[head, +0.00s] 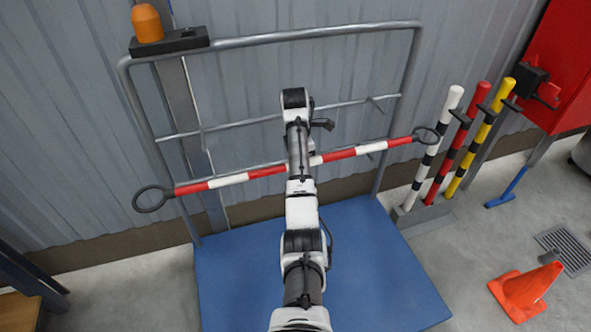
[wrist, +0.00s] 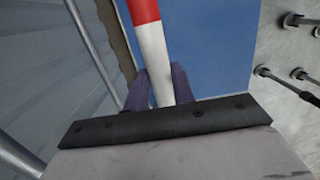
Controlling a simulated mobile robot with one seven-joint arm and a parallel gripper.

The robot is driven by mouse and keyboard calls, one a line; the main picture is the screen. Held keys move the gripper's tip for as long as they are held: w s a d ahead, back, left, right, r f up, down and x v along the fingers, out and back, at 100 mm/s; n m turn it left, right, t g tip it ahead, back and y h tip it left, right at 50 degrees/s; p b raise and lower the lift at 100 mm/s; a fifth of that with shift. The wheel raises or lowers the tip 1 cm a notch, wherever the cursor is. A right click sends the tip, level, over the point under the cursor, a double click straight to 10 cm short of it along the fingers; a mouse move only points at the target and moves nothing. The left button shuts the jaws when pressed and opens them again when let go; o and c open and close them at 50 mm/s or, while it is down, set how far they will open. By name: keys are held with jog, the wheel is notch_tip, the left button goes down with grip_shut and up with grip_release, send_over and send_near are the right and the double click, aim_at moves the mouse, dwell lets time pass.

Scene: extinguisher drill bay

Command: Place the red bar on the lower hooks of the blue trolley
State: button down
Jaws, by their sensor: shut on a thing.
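The red bar (head: 267,171) has red and white bands and a dark loop at each end. It lies across the front of the grey tube frame of the blue trolley (head: 375,265), its right end higher in the picture. In the wrist view my gripper (wrist: 161,84) is shut on a white band of the red bar (wrist: 147,10). In the head view my arm hides the gripper and the bar's middle. Small hooks show on the frame's upper crossbar; I cannot tell whether the bar touches the lower hooks.
Three striped posts (head: 434,148) stand in a grey base right of the trolley. An orange cone (head: 524,291) and a floor grate (head: 566,247) are further right. A corrugated wall is close behind the frame.

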jog(key=w+a, duration=0.2)
jog(key=w, duration=0.4)
notch_tip(320, 180, down, 7)
jog(key=shift+w, duration=0.45)
jog(key=shift+a, duration=0.1)
jog(key=shift+f, duration=0.1)
jog(key=c, duration=1.2)
grip_release()
jog(key=shift+o, duration=0.2)
notch_tip(320, 180, up, 12)
jog(key=a, duration=0.1)
jog(key=shift+s+a, duration=0.2)
jog(key=shift+s, duration=0.05)
